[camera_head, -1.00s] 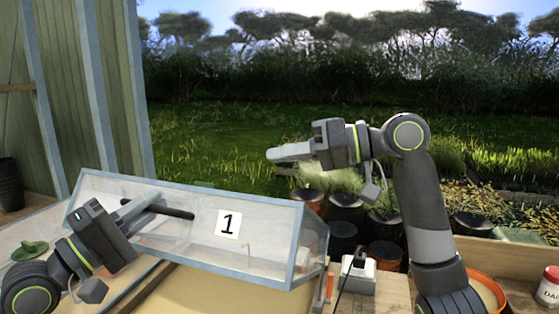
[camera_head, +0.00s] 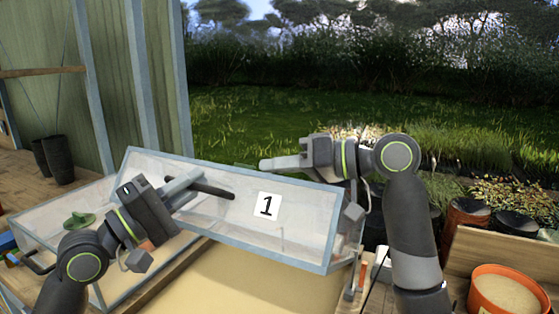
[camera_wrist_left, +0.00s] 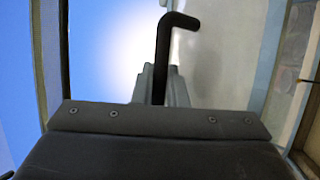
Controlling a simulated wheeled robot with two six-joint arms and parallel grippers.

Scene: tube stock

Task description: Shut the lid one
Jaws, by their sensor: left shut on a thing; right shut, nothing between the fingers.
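Lid one (camera_head: 228,233) is a clear panel in a pale blue-grey frame with a white card marked 1 (camera_head: 267,206). It stands raised and tilted over its box in the head view. My left gripper (camera_head: 187,184) is shut on the lid's black handle (camera_head: 215,189). In the left wrist view the bent black handle (camera_wrist_left: 163,55) runs between the fingers (camera_wrist_left: 158,88). My right gripper (camera_head: 268,165) is shut and empty, just above the lid's upper edge on the right; I cannot tell whether it touches the lid.
A green object (camera_head: 79,220) lies inside a clear-walled box at the left. Dark pots (camera_head: 57,158) stand at the far left. An orange pot (camera_head: 500,292) of pale material is at the lower right. A sandy surface (camera_head: 218,285) lies below the lid.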

